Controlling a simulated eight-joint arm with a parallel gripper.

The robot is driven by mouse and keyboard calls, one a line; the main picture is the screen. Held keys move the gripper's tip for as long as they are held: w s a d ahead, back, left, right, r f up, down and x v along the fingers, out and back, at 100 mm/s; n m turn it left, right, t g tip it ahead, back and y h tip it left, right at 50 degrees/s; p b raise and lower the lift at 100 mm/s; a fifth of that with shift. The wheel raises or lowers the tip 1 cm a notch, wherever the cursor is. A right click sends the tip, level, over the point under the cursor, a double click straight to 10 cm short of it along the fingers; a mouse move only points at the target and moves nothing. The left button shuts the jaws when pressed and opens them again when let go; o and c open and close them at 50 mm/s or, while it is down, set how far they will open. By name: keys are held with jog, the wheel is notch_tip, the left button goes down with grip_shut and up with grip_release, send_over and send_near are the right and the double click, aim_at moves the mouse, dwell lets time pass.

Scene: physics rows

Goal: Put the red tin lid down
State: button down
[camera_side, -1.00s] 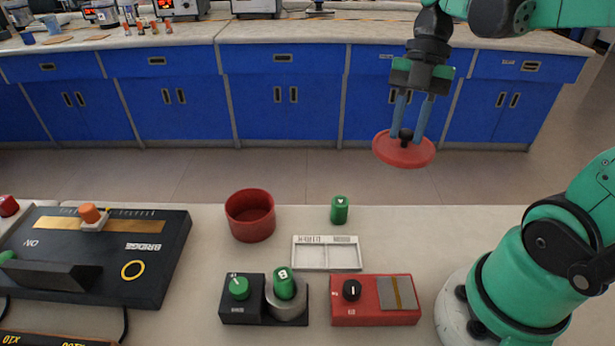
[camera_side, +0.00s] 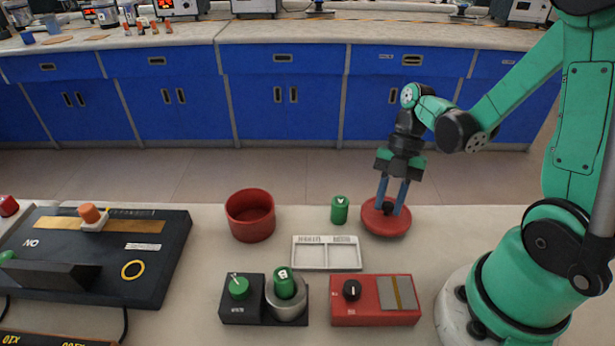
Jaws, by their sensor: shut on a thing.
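The red tin lid (camera_side: 386,224) is a round red disc with a dark knob, at the right of the table's far part, just right of a green cylinder. My gripper (camera_side: 392,205) is above it with its blue fingers shut on the knob. The lid looks level and at or very near the table top; I cannot tell whether it touches. The open red tin (camera_side: 250,216) stands upright to the left, without its lid.
The green cylinder (camera_side: 340,210) stands close to the lid's left. A white two-part tray (camera_side: 326,267), a red box with a dial (camera_side: 345,312) and a black box holding a green cylinder (camera_side: 243,311) lie nearer. A black console (camera_side: 155,262) fills the left.

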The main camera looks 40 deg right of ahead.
jog(key=shift+f, duration=0.8)
jog(key=c, duration=0.6)
grip_release()
jog(key=shift+c, duration=0.2)
jog(key=v, duration=1.2)
jog(key=m+t+h, duration=0.3)
jog(key=m+h, duration=0.1)
jog(key=m, duration=0.6)
send_over(370, 204)
jog(key=a+m+t, duration=0.1)
jog(key=m+t, duration=0.1)
jog(key=m, duration=0.2)
jog(key=w+a+m+t, duration=0.1)
jog(key=a+m+t, duration=0.1)
jog(key=m, duration=0.2)
jog(key=a+r+m+t, duration=0.1)
jog(key=a+m, duration=0.1)
jog(key=m, duration=0.2)
jog(key=shift+w+r+t+h, duration=0.15)
jog(key=shift+w+t+h, duration=0.15)
jog(key=shift+t, duration=0.1)
